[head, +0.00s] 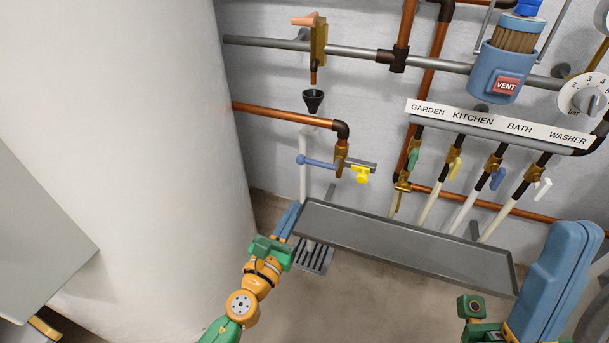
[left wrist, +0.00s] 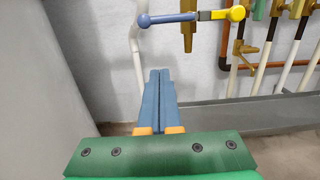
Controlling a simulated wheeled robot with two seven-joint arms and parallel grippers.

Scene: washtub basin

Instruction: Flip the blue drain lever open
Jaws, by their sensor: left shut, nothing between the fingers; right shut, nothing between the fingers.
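The blue drain lever (head: 318,163) is a thin bar with a round knob at its left end. It sits on a brass valve (head: 341,160) below a copper elbow, lying nearly level and pointing left. It also shows in the left wrist view (left wrist: 170,18), with a yellow piece (left wrist: 237,13) at the right. My left gripper (head: 292,208) is shut and empty, below the lever and apart from it. Its blue fingers (left wrist: 160,73) point up toward the lever in the left wrist view. My right gripper (head: 572,230) is shut and empty at the lower right.
A grey tray (head: 400,243) runs along the wall right of my left gripper. A floor grate (head: 313,257) lies below. A large white cylinder (head: 130,130) stands close on the left. Several labelled valves and a black funnel (head: 313,100) are on the wall.

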